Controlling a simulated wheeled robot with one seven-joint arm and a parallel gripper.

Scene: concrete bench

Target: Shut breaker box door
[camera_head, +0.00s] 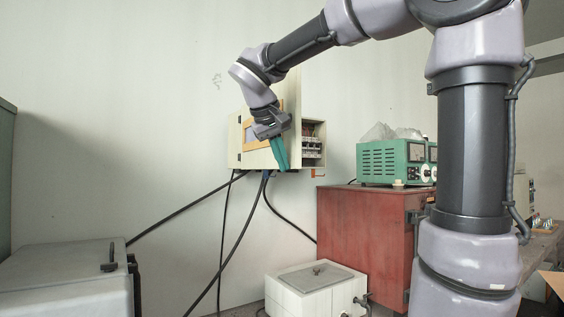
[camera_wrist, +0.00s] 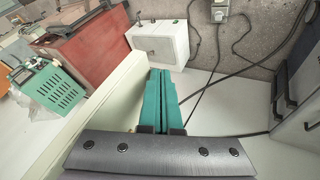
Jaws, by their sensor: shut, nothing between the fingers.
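The breaker box (camera_head: 313,128) is a cream wall box with a row of breakers showing inside at its right. Its door (camera_head: 236,150) is a cream panel with an orange-framed window, standing partly open and covering the left part of the box. My gripper (camera_head: 282,168) points down in front of the door panel, its teal fingers together and empty. In the wrist view the fingers (camera_wrist: 159,74) run close beside a cream panel edge (camera_wrist: 105,100), which looks like the door. Whether they touch it I cannot tell. My gripper hides part of the door.
A green instrument (camera_head: 380,162) sits on a red cabinet (camera_head: 350,225) to the right. A white box (camera_head: 300,296) stands below, and a grey cabinet (camera_head: 65,280) at the lower left. Black cables (camera_head: 232,222) hang under the breaker box. The wall left of it is clear.

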